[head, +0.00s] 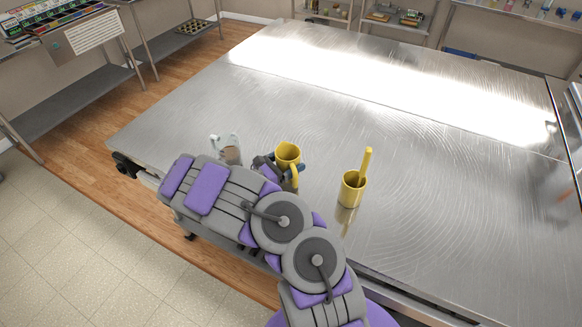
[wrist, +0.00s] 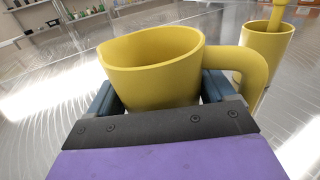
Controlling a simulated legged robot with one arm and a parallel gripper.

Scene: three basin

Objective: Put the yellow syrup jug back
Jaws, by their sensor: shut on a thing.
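The yellow syrup jug (head: 288,153) is in my gripper (head: 280,167), near the front left part of the steel table (head: 230,110). In the wrist view the jug (wrist: 150,68) sits between the two blue-grey fingers of my gripper (wrist: 165,95), upright or nearly so, with its handle to the right. Its base is hidden, so I cannot tell whether it touches the table. A second yellow vessel (head: 352,190) with a yellow stick-like piece (head: 366,163) in it stands on the table to the right; that vessel also shows in the wrist view (wrist: 264,52).
A clear glass jug (head: 224,147) with brownish contents stands just left of my gripper, partly hidden by my arm. The table's middle and far side are clear. Shelves (head: 385,20) with small items line the back wall, and a side bench (head: 75,60) stands at left.

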